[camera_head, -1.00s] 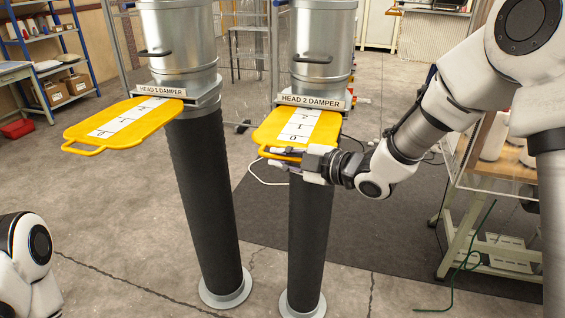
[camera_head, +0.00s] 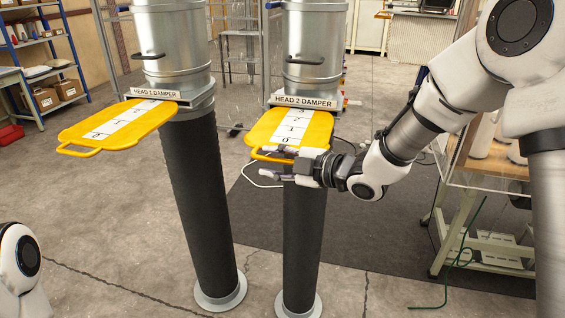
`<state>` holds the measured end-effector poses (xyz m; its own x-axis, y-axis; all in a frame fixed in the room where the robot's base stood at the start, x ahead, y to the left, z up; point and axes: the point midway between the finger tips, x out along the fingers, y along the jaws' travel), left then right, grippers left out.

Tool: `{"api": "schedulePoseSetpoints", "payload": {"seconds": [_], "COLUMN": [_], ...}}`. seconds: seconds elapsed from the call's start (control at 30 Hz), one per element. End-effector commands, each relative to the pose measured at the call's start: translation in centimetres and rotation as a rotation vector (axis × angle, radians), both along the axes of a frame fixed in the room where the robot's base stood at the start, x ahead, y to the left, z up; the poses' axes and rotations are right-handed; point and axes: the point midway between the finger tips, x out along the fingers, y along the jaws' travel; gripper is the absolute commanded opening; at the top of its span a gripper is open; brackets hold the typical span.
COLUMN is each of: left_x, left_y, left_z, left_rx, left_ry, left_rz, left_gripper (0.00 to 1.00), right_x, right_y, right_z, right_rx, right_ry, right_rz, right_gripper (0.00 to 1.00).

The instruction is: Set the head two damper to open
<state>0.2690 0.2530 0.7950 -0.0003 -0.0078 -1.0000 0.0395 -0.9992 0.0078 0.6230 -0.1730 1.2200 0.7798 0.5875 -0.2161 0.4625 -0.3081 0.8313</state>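The head two damper is a yellow slide plate (camera_head: 262,130) with a white number strip, sticking out toward me below the HEAD 2 DAMPER label (camera_head: 305,102). Numbers down to 0 show on its strip, with 0 nearest its front handle. My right gripper (camera_head: 266,163) is at the front handle, its fingers spread apart, one near the handle and one below it. I cannot tell whether a finger touches the handle. My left gripper is out of view; only part of my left arm shows at the lower left.
The head one damper (camera_head: 110,128) is a similar yellow plate, also pulled out, on the left column. Two dark ribbed pipes (camera_head: 200,200) stand below the dampers on round floor flanges. A clear-sided bench (camera_head: 485,170) stands at the right. Shelves (camera_head: 45,60) stand at the back left.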

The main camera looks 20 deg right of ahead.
Motion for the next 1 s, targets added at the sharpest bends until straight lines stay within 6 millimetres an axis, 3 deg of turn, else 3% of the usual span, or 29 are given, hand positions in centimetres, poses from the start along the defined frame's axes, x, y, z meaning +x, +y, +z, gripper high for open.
{"api": "schedulePoseSetpoints", "payload": {"seconds": [0.5, 0.7, 1.0], "left_x": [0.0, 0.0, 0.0], "left_y": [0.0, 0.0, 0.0], "left_z": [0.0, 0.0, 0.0], "left_rx": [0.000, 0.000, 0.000], "left_ry": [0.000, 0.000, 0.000], "left_rz": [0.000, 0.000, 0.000], "left_gripper": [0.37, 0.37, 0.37], "right_x": [-8.0, -9.2, -9.3], "right_y": [-5.9, -6.6, -6.6], "right_z": [2.4, 2.6, 2.5], "right_rx": [0.007, 0.000, -0.002], "right_ry": [-0.002, 0.001, 0.001], "right_rz": [-0.003, 0.003, 0.003], "right_gripper": [0.37, 0.37, 0.37]}}
